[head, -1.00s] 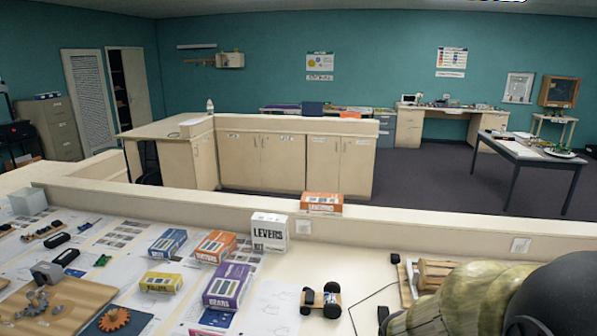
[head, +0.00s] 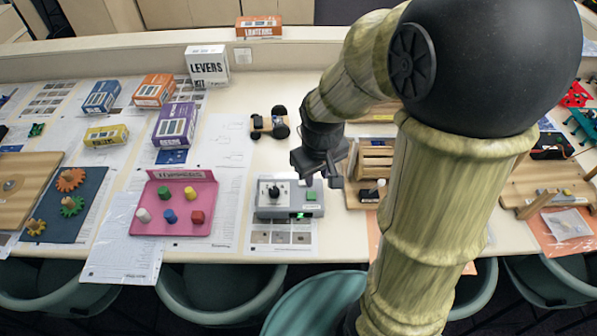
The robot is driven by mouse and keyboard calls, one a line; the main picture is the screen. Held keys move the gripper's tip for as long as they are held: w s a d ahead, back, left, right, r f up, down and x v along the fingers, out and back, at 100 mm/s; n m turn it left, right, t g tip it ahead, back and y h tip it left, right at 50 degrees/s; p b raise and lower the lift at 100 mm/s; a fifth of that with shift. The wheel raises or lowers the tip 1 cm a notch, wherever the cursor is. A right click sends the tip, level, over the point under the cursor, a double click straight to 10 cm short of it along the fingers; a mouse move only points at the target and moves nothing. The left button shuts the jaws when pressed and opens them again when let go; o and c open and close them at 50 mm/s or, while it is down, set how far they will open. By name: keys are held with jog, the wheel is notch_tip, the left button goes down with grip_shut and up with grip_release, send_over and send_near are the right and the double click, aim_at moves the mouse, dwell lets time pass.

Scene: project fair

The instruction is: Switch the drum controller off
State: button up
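A grey control box (head: 290,211), which looks like the drum controller, sits on the table near its front edge in the head view. It has a pale plate with a black knob or lever (head: 274,192), a green button (head: 311,196) and a lit green indicator on its front. A wooden drum device (head: 375,160) stands just right of it, partly hidden by my arm. My gripper (head: 320,180) hangs above the box's right rear side, apart from the knob. Its two dark fingers look spread with nothing between them.
A pink tray (head: 145,222) with coloured pegs lies left of the box. A small wheeled cart (head: 270,122) stands behind it. Kit boxes, including the Levers box (head: 207,66), stand at the back left. Teal chairs (head: 215,290) line the front edge.

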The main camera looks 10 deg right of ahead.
aim_at(303, 182)
jog(key=w+a+f+n+g+h+b, duration=0.1)
jog(key=w+a+n+h+b, duration=0.1)
jog(key=w+n, duration=0.4)
jog(key=w+a+f+n+g+h+b, duration=0.1)
jog(key=w+a+f+n+h+b, duration=0.1)
jog(key=w+a+n, duration=0.3)
jog(key=w+n+b, duration=0.1)
jog(key=w, duration=0.3)
jog(key=shift+w+f+b, duration=0.2)
jog(key=shift+w+b, duration=0.05)
jog(key=shift+b, duration=0.1)
jog(key=shift+g, duration=0.3)
jog(key=p+x, duration=0.2)
jog(key=x, duration=1.5)
jog(key=shift+f, duration=0.2)
grip_shut()
